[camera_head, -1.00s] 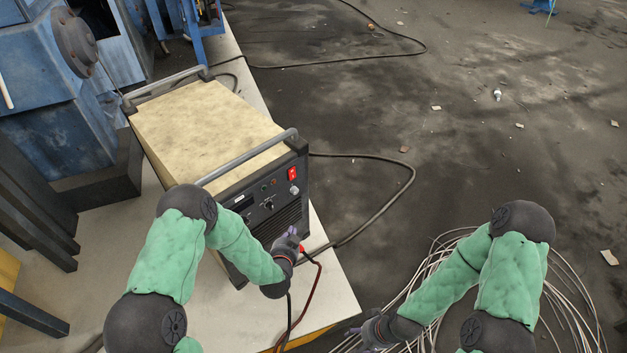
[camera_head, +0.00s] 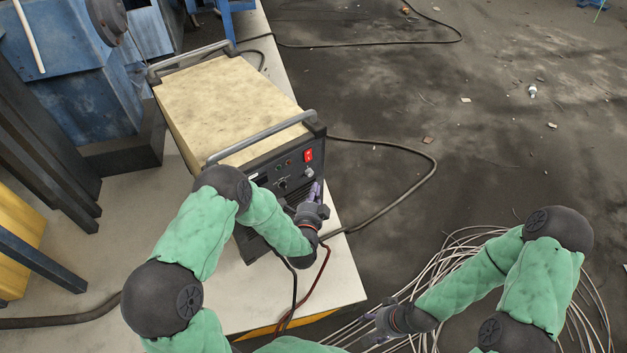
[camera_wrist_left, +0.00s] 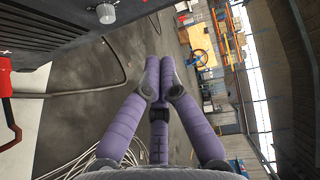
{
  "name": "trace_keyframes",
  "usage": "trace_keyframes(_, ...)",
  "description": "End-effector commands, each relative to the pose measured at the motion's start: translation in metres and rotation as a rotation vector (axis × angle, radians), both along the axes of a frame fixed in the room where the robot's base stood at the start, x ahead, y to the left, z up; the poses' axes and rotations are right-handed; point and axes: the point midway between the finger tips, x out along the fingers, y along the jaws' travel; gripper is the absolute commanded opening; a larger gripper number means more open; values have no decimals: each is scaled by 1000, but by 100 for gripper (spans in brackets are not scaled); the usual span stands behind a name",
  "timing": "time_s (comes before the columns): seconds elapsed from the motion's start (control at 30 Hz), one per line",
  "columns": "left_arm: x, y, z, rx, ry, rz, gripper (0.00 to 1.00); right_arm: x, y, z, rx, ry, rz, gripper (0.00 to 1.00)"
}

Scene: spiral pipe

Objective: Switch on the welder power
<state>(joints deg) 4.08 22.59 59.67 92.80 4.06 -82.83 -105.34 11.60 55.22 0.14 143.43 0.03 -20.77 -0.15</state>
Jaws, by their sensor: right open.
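The welder (camera_head: 225,105) is a box with a worn cream top and a dark front panel, standing on a pale table. Its red power switch (camera_head: 308,155) is at the panel's upper right, with a grey knob (camera_head: 309,173) below it; a grey knob also shows in the left wrist view (camera_wrist_left: 105,13). My left gripper (camera_head: 315,190) is in front of the panel, just below the switch and knob. Its purple fingers (camera_wrist_left: 159,62) are together and hold nothing visible. My right gripper (camera_head: 376,318) is open, low in the view over the wire coil, away from the welder.
Red and black cables (camera_head: 322,262) hang from the panel below my left gripper. A silver handle (camera_head: 260,138) spans the welder's front top edge. A loose wire coil (camera_head: 450,270) lies on the floor at right. Blue machinery (camera_head: 65,100) stands at left.

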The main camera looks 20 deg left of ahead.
Motion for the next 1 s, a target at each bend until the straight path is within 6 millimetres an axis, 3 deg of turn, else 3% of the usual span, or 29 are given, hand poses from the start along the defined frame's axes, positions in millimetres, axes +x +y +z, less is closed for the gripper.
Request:
trace_keyframes(0.5,91,11,-11,0,0,0,0,0,0,-32,0,0,0,63)
trace_keyframes(0.7,106,33,-14,-1,1,1,0,0,0,-42,0,0,0,63)
trace_keyframes(1.0,113,42,-13,-1,2,-1,0,0,0,-45,0,0,0,63)
